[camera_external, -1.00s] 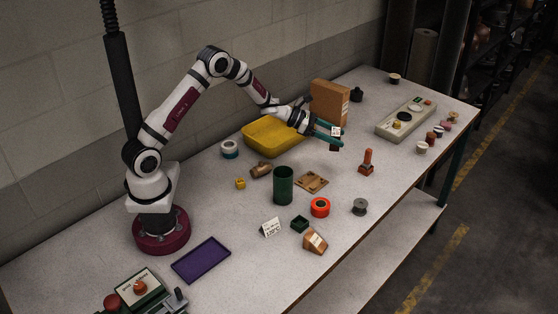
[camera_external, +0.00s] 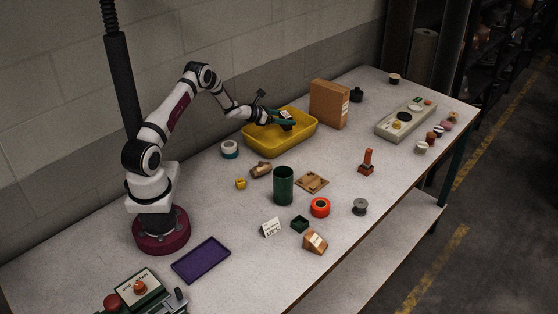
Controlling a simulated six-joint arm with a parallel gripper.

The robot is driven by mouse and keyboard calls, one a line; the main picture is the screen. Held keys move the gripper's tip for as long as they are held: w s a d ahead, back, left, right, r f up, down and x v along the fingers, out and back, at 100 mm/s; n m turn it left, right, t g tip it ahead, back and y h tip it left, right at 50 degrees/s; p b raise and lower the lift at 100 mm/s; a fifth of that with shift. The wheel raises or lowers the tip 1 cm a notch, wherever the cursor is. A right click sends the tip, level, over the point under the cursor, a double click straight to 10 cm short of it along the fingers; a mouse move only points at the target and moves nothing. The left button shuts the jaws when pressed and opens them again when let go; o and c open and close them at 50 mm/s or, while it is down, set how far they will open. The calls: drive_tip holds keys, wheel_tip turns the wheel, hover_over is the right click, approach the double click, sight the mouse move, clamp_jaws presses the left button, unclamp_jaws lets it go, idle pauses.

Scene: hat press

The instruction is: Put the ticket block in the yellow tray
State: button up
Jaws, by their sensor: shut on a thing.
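The yellow tray (camera_external: 271,146) stands on the table near the wall. My gripper (camera_external: 288,118) is over the tray's far right part, its teal fingers shut on the ticket block (camera_external: 286,114), a small dark block with a white face. The block is at about the height of the tray's rim or a little above; whether it touches the tray cannot be told. The fingers partly cover the block.
A cardboard box (camera_external: 329,104) stands just right of the tray. A roll of tape (camera_external: 229,149) and a brown wooden piece (camera_external: 261,170) lie at its left and front. A green cup (camera_external: 283,186) stands in front. A purple tray (camera_external: 201,260) lies near my base.

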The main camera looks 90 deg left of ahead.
drive_tip(key=shift+f, duration=1.35)
drive_tip(key=shift+f, duration=0.15)
drive_tip(key=o, duration=1.4)
